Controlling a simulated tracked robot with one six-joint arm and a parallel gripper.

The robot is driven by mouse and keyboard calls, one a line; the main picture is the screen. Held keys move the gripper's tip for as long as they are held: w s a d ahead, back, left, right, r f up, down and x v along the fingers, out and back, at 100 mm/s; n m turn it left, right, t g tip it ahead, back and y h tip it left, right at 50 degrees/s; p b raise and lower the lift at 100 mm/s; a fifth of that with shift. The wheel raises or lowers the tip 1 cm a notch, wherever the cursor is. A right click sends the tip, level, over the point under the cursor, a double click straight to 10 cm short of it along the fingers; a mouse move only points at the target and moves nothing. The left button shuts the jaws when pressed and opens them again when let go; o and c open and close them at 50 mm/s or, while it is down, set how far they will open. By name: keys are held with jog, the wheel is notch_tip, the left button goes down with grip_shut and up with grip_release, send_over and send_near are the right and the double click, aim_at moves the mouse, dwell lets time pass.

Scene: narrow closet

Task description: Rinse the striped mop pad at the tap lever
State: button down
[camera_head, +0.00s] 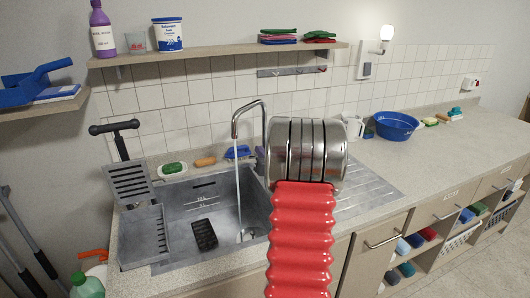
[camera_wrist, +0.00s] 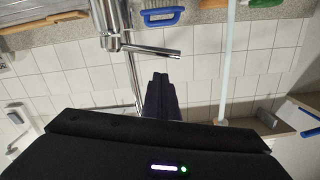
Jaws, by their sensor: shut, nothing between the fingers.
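The chrome tap (camera_head: 264,118) stands behind the sink (camera_head: 182,216), and a water stream (camera_head: 239,190) falls from its spout into the basin. A dark ribbed item (camera_head: 204,234) lies on the basin floor left of the stream; I cannot tell whether it is the striped mop pad. The tap lever (camera_wrist: 152,49) sticks out sideways from the tap body in the wrist view. My gripper (camera_wrist: 160,76) is shut and empty, its dark fingertips close to the lever; I cannot tell whether they touch. In the head view my arm hides most of the gripper and the lever.
A shelf (camera_head: 215,54) with bottle, glass and tub runs above the sink. A green sponge (camera_head: 173,168), a wooden brush (camera_head: 205,162) and a blue brush (camera_head: 238,152) lie along the back edge.

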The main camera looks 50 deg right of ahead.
jog(key=shift+w+a+f, duration=0.1)
jog(key=shift+w+f, duration=0.1)
jog(key=shift+f, duration=0.3)
jog(key=shift+w+a+f, duration=0.1)
jog(key=shift+w+f, duration=0.05)
jog(key=shift+f, duration=0.35)
jog(key=shift+w+a+f, duration=0.1)
jog(key=shift+w+f, duration=0.05)
jog(key=shift+f, duration=0.5)
jog(key=shift+r, duration=0.1)
jog(key=s+a+r, duration=0.4)
jog(key=s+a, duration=0.1)
jog(key=s, duration=0.4)
jog(key=shift+s, duration=0.25)
